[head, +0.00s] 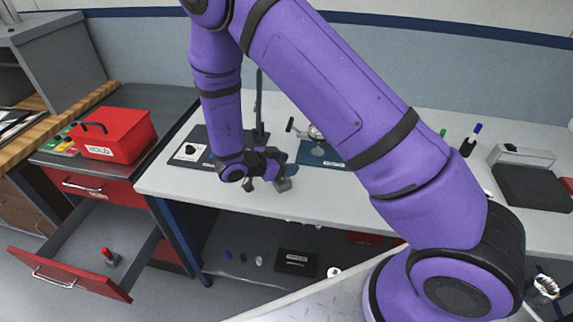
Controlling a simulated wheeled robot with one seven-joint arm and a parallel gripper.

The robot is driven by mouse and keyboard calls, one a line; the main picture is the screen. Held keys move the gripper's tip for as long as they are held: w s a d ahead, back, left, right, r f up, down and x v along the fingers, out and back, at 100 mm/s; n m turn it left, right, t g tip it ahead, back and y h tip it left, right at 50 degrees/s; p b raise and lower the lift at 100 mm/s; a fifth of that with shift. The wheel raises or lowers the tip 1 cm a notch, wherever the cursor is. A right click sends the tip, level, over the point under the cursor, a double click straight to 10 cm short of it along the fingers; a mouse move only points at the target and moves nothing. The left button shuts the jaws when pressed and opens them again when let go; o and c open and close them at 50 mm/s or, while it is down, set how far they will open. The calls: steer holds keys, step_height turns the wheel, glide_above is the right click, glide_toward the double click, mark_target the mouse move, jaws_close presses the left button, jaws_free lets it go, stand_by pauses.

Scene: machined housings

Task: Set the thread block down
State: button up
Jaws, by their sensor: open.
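My gripper (264,186) is at the end of my purple arm, low over the front part of the pale bench top. Its jaws are open. A small grey block (284,185) shows right at the fingers, near the bench surface. It looks like the thread block, but it is small and partly covered by the fingers. I cannot tell whether it touches the fingers or rests fully on the bench.
A dark mat (195,150) with a white card lies behind my gripper, and a blue mat (318,153) with a small fixture lies to its right. A red HOLD box (113,135) stands on the left cabinet. An open drawer (75,262) juts out below.

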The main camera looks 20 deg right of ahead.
steer(key=v, duration=1.2)
steer(key=w+d+r+n+t+y, duration=0.1)
steer(key=w+r+n+t+y, duration=0.2)
steer(key=w+r+t+y, duration=0.75)
steer(key=s+d+r+n+g+y, duration=0.1)
steer(key=s+r+n+y, duration=0.15)
steer(key=r, duration=0.65)
steer(key=s+d+r+n+g+y, duration=0.1)
steer(key=s+r+n, duration=0.15)
steer(key=r, duration=0.55)
steer(key=s+d+r+n+g+y, duration=0.1)
steer(key=s+d+r+n, duration=0.15)
steer(key=s, duration=0.25)
steer(key=s+d+r+n+g+y, duration=0.1)
steer(key=s+r+n, duration=0.25)
steer(key=s, duration=0.25)
steer(key=s+d+n+g+h, duration=0.1)
steer(key=s+d, duration=0.4)
steer(key=s, duration=0.4)
steer(key=s+d+f+n+g+h, duration=0.1)
steer(key=s+d+g+h, duration=0.1)
steer(key=s+d, duration=0.3)
steer(key=s, duration=0.4)
steer(key=shift+s+d, duration=0.2)
steer(key=shift+s, duration=0.2)
steer(key=shift+f, duration=0.1)
